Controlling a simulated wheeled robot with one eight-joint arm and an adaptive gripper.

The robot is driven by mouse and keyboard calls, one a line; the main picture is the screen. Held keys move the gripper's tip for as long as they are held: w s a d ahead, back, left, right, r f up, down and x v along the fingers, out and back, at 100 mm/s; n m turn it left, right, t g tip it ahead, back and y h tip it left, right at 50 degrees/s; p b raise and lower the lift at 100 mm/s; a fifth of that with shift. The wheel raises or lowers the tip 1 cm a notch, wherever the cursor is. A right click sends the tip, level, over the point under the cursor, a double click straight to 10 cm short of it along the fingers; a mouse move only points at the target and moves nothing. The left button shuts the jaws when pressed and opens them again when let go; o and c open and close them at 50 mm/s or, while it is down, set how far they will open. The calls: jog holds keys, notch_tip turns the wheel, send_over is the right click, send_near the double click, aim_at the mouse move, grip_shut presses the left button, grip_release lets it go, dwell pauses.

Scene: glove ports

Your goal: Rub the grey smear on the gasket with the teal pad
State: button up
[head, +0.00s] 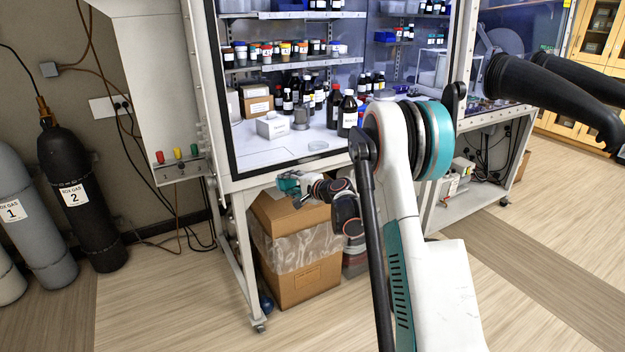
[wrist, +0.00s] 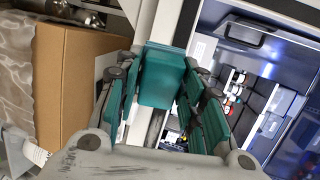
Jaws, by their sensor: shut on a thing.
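My gripper (head: 289,184) is in front of the glove box, just below the lower edge of its window in the head view. In the wrist view my gripper (wrist: 160,100) is shut on the teal pad (wrist: 163,78), a block between the two teal-lined fingers. The pad looks apart from any surface, though its far face is hidden. A dark strip (head: 290,166) runs along the window's lower edge; I cannot tell if it is the gasket. I cannot make out the grey smear in either view.
A cardboard box (head: 298,270) with a plastic liner stands below my gripper; it also shows in the wrist view (wrist: 75,85). Gas cylinders (head: 75,200) stand at left. Black gloves (head: 550,95) stick out at right. Bottles (head: 347,115) are behind the window. The floor at front left is clear.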

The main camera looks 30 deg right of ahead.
aim_at(297, 162)
jog(key=w+d+m+t+h, duration=0.2)
jog(key=d+m+t+h, duration=0.15)
jog(key=d, duration=0.65)
jog(key=shift+n+g, duration=0.25)
jog(key=shift+g, duration=0.2)
jog(key=shift+w+a+r, duration=0.1)
jog(key=shift+w+a, duration=0.05)
jog(key=shift+w, duration=1.25)
jog(key=shift+w+a, duration=0.15)
jog(key=shift+w, duration=1.2)
jog(key=shift+w+b, duration=0.3)
jog(key=shift+w, duration=0.6)
jog(key=shift+w+d+b, duration=0.1)
jog(key=shift+d+b, duration=0.7)
jog(key=shift+d, duration=4.35)
jog(key=shift+w+d, duration=0.1)
jog(key=shift+s+a+b, duration=0.15)
jog(key=shift+a+b, duration=0.2)
jog(key=shift+a, duration=2.35)
jog(key=shift+s+a+b, duration=0.1)
jog(key=shift+a+b, duration=0.25)
jog(key=shift+a, duration=2.3)
